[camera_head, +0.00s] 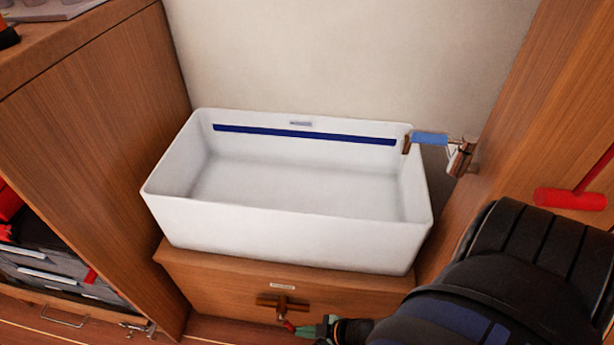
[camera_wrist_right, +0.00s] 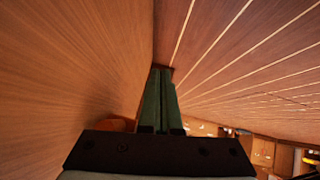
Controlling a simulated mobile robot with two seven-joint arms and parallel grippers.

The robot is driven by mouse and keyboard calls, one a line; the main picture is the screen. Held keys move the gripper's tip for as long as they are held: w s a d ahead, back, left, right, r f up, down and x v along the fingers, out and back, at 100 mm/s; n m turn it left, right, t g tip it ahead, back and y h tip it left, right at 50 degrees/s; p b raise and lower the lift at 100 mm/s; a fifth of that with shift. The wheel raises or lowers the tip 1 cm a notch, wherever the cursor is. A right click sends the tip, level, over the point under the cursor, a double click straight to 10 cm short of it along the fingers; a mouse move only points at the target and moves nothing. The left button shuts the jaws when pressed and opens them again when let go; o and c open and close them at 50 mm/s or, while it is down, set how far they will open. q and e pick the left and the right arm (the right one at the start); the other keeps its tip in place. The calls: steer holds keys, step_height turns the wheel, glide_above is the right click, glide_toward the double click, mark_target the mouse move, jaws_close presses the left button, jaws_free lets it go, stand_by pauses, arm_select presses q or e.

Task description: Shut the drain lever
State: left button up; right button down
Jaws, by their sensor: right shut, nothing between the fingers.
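The drain valve (camera_head: 280,302) is a brown, pipe-like fitting on the front of the wooden base under the white basin (camera_head: 290,225). A small red-tipped lever (camera_head: 288,325) hangs below it at the lower edge of the head view. My right gripper (camera_head: 303,331) has green fingers and is just right of the red tip; whether they touch I cannot tell. In the right wrist view the fingers (camera_wrist_right: 160,73) are shut together and empty, beside a wood panel. The lever is not clearly seen there. My left gripper is not in view.
A copper tap (camera_head: 461,157) with a blue part is at the basin's right. A red T-shaped handle (camera_head: 570,199) is on the right wood wall. An open-fronted cabinet with grey drawers (camera_head: 50,265) is at left. Planked floor (camera_wrist_right: 235,70) lies beside the panel.

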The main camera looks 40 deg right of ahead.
steer(key=shift+w+a+f+t+y+b, duration=0.25)
steer(key=shift+t+y, duration=0.2)
steer(key=shift+t, duration=0.15)
steer(key=shift+w+a+f+t+y+b, duration=0.1)
steer(key=shift+w+f+t+y+b, duration=0.15)
steer(key=shift+t+y, duration=0.3)
steer(key=shift+w+a+f, duration=0.2)
steer(key=shift+w, duration=0.05)
steer(key=shift+s, duration=0.1)
steer(key=p+v, duration=0.4)
steer(key=v, duration=0.8)
steer(key=shift+s+p, duration=0.25)
steer(key=shift+p, duration=0.1)
steer(key=shift+r, duration=0.1)
